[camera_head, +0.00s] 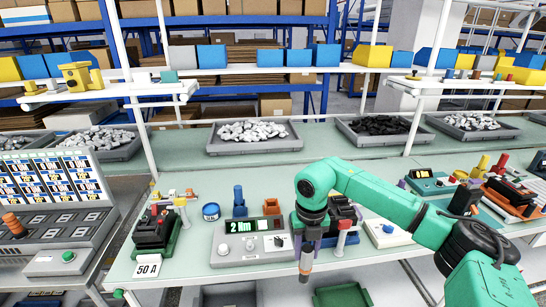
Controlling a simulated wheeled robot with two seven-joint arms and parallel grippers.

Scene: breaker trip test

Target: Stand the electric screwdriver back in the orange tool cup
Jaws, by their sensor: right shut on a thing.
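My right gripper (308,240) comes in on the green arm from the right, over the front of the bench, and points down. It is shut on a dark grey, tool-like thing with a brownish end, which looks like the electric screwdriver (305,264); its lower end hangs at the bench's front edge. Most of it is hidden by the gripper. A small orange cup (271,206), which looks like the tool cup, stands on the bench to the left and behind the gripper. My left gripper is not in view.
A grey tester with a green display (240,227) sits left of the gripper. A dark red breaker fixture (343,215) stands just right. A blue holder (239,202) and a round blue tin (211,211) are left of the cup. A "50 A" block (147,267) is at front left.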

